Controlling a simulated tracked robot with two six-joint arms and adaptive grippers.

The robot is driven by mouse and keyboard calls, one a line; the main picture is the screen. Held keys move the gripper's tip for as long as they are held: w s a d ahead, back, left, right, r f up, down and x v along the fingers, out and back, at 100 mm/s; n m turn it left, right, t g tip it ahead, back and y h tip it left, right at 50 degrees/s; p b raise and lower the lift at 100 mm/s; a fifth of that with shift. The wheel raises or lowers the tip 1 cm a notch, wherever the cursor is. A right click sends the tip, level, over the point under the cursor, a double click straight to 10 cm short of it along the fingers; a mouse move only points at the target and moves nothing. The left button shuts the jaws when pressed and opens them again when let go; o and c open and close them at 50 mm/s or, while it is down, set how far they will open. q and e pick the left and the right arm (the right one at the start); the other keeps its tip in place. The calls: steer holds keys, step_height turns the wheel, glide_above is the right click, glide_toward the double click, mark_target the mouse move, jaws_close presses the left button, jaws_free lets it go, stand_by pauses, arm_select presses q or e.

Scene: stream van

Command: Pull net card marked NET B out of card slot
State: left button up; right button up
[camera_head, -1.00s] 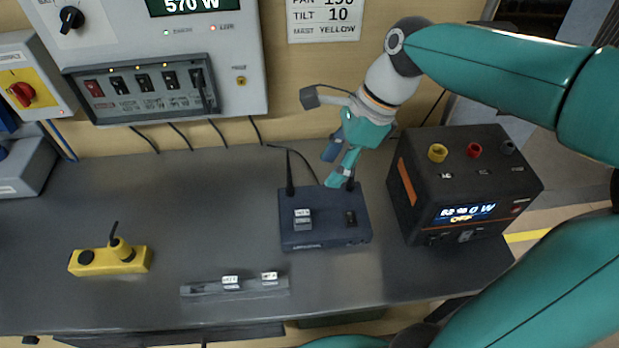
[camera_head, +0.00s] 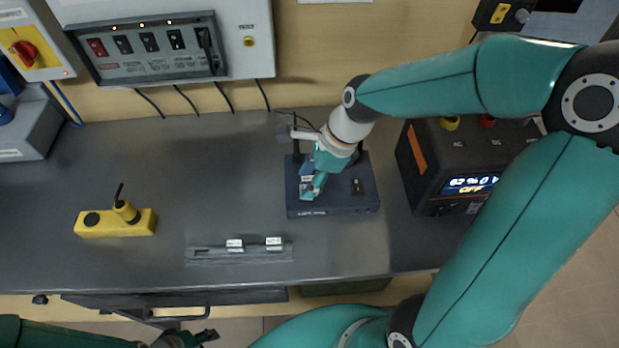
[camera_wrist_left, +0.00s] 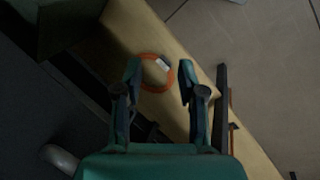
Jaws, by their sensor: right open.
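The dark blue network box (camera_head: 345,206) stands on the grey bench with two antennas. A small grey card with a white label (camera_head: 306,180) stands in the left slot on its top. My right gripper partly covers it, and I cannot read its marking. The right slot (camera_head: 357,186) looks dark. My right gripper (camera_head: 311,187) points down at the left slot, open, with its fingers at the card; contact cannot be told. My left gripper (camera_head: 205,338) is at the bottom edge; in the left wrist view (camera_wrist_left: 160,72) it is open and empty.
A grey rail (camera_head: 212,254) holding two small white-labelled cards (camera_head: 235,245) lies at the bench front. A yellow control box (camera_head: 115,223) is at left. A black power unit (camera_head: 450,170) stands close right of the network box. An orange ring (camera_wrist_left: 147,86) shows beyond my left fingers.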

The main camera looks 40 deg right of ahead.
steer(key=shift+w+f, duration=0.1)
steer(key=shift+f, duration=0.1)
jaws_close()
stand_by(0.4)
